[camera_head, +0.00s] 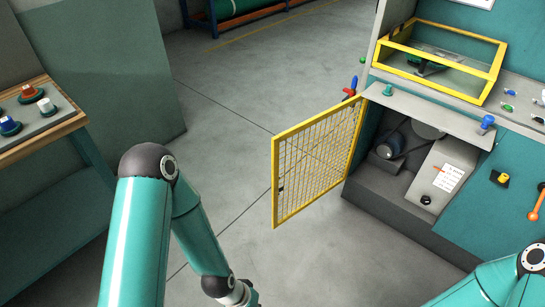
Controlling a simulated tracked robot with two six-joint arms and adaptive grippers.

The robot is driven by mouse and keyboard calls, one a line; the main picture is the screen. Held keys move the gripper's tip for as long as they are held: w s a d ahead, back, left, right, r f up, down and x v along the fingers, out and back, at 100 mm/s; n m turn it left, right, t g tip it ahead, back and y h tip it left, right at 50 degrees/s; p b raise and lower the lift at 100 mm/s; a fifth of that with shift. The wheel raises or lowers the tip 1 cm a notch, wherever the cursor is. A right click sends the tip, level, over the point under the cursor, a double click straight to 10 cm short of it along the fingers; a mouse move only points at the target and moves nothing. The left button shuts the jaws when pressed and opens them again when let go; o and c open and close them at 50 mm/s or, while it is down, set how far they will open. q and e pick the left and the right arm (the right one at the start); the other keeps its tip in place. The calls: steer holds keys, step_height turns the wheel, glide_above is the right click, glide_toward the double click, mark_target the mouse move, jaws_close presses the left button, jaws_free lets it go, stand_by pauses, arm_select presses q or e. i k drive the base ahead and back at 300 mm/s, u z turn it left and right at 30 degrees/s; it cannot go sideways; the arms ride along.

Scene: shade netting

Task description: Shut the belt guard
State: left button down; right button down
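The belt guard (316,160) is a yellow-framed wire mesh door in the middle of the view. It stands swung open, with its right edge at the left side of the machine's opening and its free edge out to the left over the floor. Inside the open compartment are a dark motor (390,146) and a grey sloped cover with a white label (449,178). My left arm comes down from the left and its wrist leaves the view at the bottom edge. My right arm shows only at the bottom right corner. Neither gripper's fingers show.
A yellow-framed clear box (440,61) sits on the machine top. A grey ledge (428,112) juts out above the opening. An orange-knobbed lever (537,203) is at the right. A wooden-edged bench (40,139) stands at the left. The floor left of the guard is clear.

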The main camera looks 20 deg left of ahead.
mark_target(276, 141)
steer(key=u, duration=0.05)
steer(key=i, duration=0.9)
steer(key=z, duration=0.05)
